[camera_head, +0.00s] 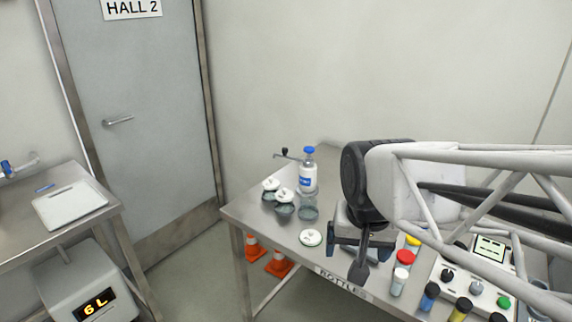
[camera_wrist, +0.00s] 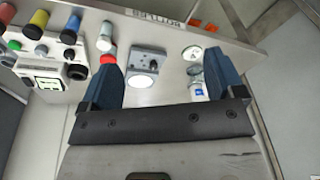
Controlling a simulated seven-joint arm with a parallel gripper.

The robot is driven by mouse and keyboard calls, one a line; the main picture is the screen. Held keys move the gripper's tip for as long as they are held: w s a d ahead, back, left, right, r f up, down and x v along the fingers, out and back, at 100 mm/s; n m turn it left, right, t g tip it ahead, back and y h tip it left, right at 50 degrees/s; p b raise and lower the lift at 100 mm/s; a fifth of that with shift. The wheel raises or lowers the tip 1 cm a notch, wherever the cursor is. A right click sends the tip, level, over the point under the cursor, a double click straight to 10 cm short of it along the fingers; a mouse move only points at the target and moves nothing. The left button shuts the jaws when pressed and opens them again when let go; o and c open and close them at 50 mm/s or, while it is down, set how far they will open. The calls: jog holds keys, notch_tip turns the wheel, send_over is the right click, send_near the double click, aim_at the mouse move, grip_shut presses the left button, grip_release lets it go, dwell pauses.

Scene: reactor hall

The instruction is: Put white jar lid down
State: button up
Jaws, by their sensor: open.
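A white jar lid (camera_head: 311,237) lies flat on the steel table, near its front edge. It also shows in the wrist view (camera_wrist: 193,52), towards the label edge. My gripper (camera_head: 357,251) is to the right of this lid in the head view, apart from it. In the wrist view my gripper (camera_wrist: 160,62) has its blue fingers wide apart, with nothing held between them. Two small jars with white lids (camera_head: 271,185) (camera_head: 285,195) stand farther left, and an open-looking glass jar (camera_head: 308,212) stands beside them.
A blue-capped bottle (camera_head: 308,169) stands behind the jars. A grey box with a bright white disc (camera_wrist: 146,66) is beyond the fingers. Coloured-cap vials (camera_head: 401,272) and a control panel (camera_head: 475,275) crowd the right.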

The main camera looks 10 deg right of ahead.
jog(key=s+n, duration=0.2)
jog(key=s, duration=0.3)
jog(key=shift+f+n, duration=0.3)
jog(key=shift+n, duration=0.1)
dwell(0.7)
